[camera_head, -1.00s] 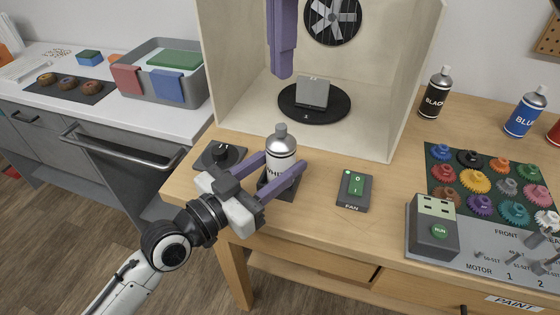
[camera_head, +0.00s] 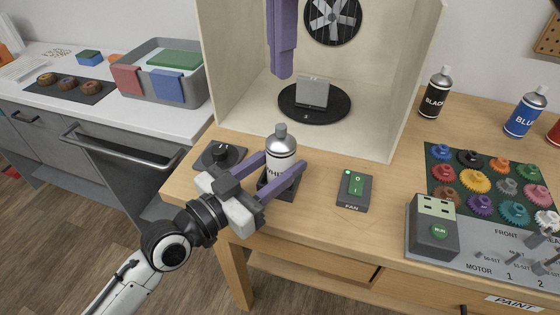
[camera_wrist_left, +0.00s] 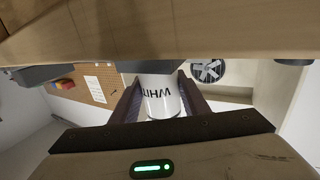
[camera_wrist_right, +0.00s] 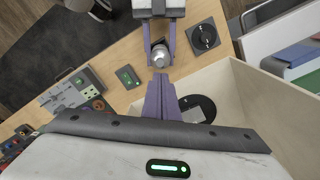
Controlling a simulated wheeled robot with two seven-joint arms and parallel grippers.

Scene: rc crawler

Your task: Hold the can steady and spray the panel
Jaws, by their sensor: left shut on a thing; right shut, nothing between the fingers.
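A white-labelled spray can (camera_head: 281,158) with a grey cap stands upright in a dark holder (camera_head: 278,188) at the front of the bench. My left gripper (camera_head: 282,168) is shut on the can from both sides; the can also shows between its fingers in the left wrist view (camera_wrist_left: 160,95). A small grey panel (camera_head: 312,92) stands on a black turntable (camera_head: 314,106) inside the open booth. My right gripper (camera_head: 281,72) is shut and empty, pointing down at the booth's front, above and behind the can. In the right wrist view its fingers (camera_wrist_right: 161,85) partly cover the turntable.
A dark knob unit (camera_head: 220,156) is left of the can, and a green fan switch (camera_head: 354,188) is right of it. Black (camera_head: 435,94) and blue (camera_head: 525,113) cans stand at the right, behind a gear mat. The booth walls (camera_head: 405,80) flank the turntable.

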